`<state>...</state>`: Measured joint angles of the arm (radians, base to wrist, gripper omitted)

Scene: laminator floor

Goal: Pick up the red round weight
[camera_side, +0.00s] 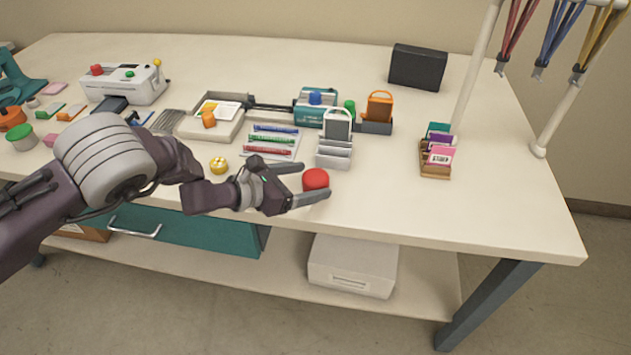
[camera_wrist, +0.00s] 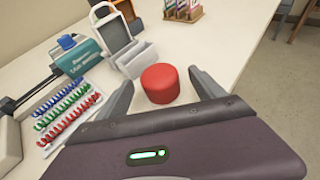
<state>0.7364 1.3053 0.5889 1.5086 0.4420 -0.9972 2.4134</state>
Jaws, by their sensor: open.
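The red round weight (camera_side: 315,179) stands on the table near its front edge, and shows as a short red cylinder in the wrist view (camera_wrist: 160,83). My gripper (camera_side: 313,182) is open at the weight, with one finger on its far side and one on its near side in the side view. In the wrist view the two fingers (camera_wrist: 164,92) lie left and right of the weight, with a visible gap at the right. The near finger hides the lower part of the weight in the side view. I cannot tell whether either finger touches it.
A white and grey upright holder (camera_side: 335,150) stands just behind the weight. A tray of blue, green and red strips (camera_side: 272,141) and a yellow round piece (camera_side: 219,164) lie to the left. A card box (camera_side: 435,172) stands at the right.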

